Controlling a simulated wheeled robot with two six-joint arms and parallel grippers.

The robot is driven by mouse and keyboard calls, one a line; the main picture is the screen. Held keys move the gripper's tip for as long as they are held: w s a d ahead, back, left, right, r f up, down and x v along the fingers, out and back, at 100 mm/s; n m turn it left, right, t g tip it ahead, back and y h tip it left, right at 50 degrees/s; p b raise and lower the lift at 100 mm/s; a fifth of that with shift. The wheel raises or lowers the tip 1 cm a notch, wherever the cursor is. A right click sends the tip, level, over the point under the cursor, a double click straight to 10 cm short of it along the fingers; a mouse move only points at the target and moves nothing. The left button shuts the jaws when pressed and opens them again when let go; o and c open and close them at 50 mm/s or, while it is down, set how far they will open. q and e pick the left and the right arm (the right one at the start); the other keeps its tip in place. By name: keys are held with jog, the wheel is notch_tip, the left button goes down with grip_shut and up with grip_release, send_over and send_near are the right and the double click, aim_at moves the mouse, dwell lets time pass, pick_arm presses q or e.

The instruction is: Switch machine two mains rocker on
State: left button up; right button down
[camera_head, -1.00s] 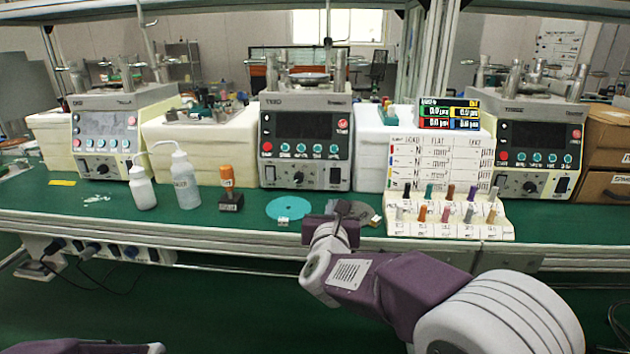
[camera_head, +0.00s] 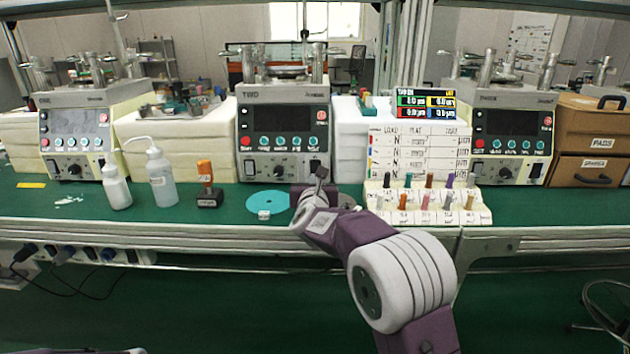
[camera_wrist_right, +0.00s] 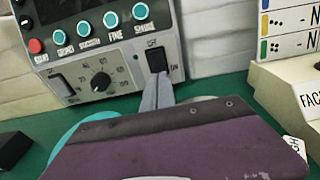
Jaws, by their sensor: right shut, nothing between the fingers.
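Machine two (camera_head: 284,119), labelled TWO, stands in the middle of the bench with a dark screen. Its black mains rocker (camera_wrist_right: 157,60) is at the lower right of the panel in the right wrist view; small lettering sits above and beside it. I cannot tell which way the rocker is tipped. My right gripper (camera_wrist_right: 160,82) is shut and empty, its fingertips just below the rocker, at or very near its lower edge; contact is unclear. In the head view the right gripper (camera_head: 321,176) partly covers that panel corner. My left gripper is out of view.
A teal disc (camera_head: 267,203), a stamp (camera_head: 206,190) and two bottles stand left. A peg rack (camera_head: 428,205) stands right. Machine one (camera_head: 76,130) and machine three (camera_head: 511,135) flank.

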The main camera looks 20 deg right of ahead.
jog(key=shift+x, duration=0.85)
jog(key=f+b, duration=0.1)
jog(key=b, duration=0.1)
jog(key=shift+w+b, duration=0.1)
jog(key=shift+b, duration=0.3)
jog(key=shift+r+p, duration=0.3)
jog(key=shift+r, duration=0.2)
jog(key=v, duration=0.9)
jog(key=shift+f+p, duration=0.3)
jog(key=shift+f, duration=0.05)
